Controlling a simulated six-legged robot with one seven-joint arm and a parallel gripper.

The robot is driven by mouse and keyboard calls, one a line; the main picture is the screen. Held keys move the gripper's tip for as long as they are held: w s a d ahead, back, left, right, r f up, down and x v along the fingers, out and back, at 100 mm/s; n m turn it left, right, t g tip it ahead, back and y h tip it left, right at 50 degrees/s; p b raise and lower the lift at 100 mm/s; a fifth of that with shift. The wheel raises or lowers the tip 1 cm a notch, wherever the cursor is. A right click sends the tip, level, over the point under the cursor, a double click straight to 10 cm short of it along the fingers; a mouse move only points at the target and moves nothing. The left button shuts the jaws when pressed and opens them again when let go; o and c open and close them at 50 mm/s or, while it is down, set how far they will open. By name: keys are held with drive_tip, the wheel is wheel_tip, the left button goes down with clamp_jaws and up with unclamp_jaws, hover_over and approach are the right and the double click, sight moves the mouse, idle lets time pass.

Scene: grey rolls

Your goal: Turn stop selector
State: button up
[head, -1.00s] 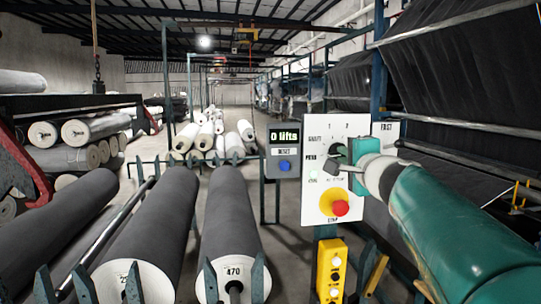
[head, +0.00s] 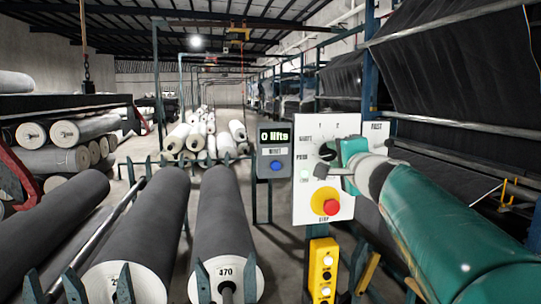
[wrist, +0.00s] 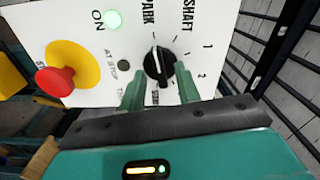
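The selector is a black round knob (wrist: 158,66) with a white pointer line, on a white control panel (wrist: 85,30). In the wrist view its pointer lies toward the top edge, near the PARK and SHAFT lettering. The knob also shows in the head view (head: 327,153), partly behind my gripper. My gripper (wrist: 159,72) is open, its two green fingers at either side of the knob's lower part. I cannot tell whether they touch it. A lit green ON lamp (wrist: 113,19) and a dark AT STOP lamp (wrist: 124,63) sit beside the knob.
A red stop button (wrist: 55,82) on a yellow base is close to my gripper. A "0 lifts" display box (head: 274,153) stands left of the panel, a yellow button box (head: 324,270) below. Large grey rolls (head: 225,220) lie on racks at left.

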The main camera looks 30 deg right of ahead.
drive_tip(key=shift+s, duration=0.1)
drive_tip(key=v, duration=1.3)
drive_tip(key=shift+s+a, duration=0.15)
drive_tip(key=shift+s, duration=0.15)
